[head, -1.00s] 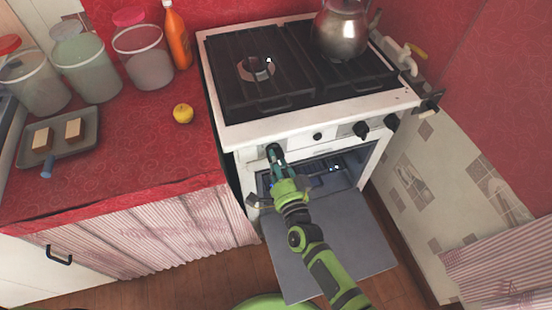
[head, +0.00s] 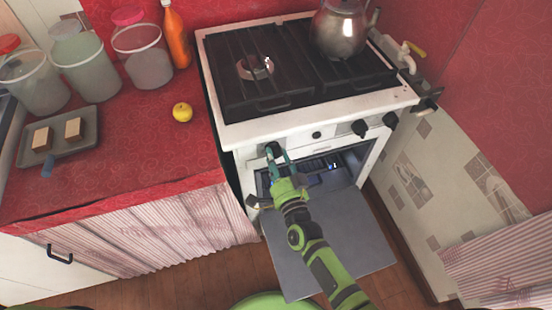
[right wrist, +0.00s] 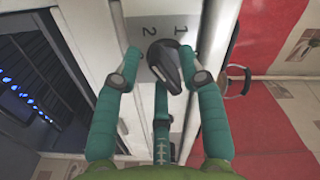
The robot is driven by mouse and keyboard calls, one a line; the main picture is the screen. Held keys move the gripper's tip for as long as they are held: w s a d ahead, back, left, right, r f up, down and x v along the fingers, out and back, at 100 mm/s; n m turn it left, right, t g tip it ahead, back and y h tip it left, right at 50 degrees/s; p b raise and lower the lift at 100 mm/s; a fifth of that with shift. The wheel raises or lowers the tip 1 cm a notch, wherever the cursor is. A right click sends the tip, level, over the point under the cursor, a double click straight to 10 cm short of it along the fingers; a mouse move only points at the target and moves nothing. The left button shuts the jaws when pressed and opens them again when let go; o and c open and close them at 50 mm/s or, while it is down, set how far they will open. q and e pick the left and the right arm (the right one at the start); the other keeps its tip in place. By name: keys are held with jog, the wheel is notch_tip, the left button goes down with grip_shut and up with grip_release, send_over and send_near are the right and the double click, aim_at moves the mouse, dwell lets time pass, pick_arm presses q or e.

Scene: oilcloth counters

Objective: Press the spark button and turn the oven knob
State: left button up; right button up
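My right gripper (head: 277,158) is at this left knob. In the right wrist view its teal fingers (right wrist: 160,72) stand open on both sides of the knob, with a gap seen at least on the left. My left gripper is not in view.
The oven door (head: 335,245) hangs open below the panel. Blue spots of light (right wrist: 27,97) show inside the oven. Two more knobs (head: 359,128) sit further right on the panel. A kettle (head: 341,27) stands on the hob. The red counter (head: 150,150) holds tubs, a bottle and a tray.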

jog(key=v, duration=1.2)
dwell(0.6)
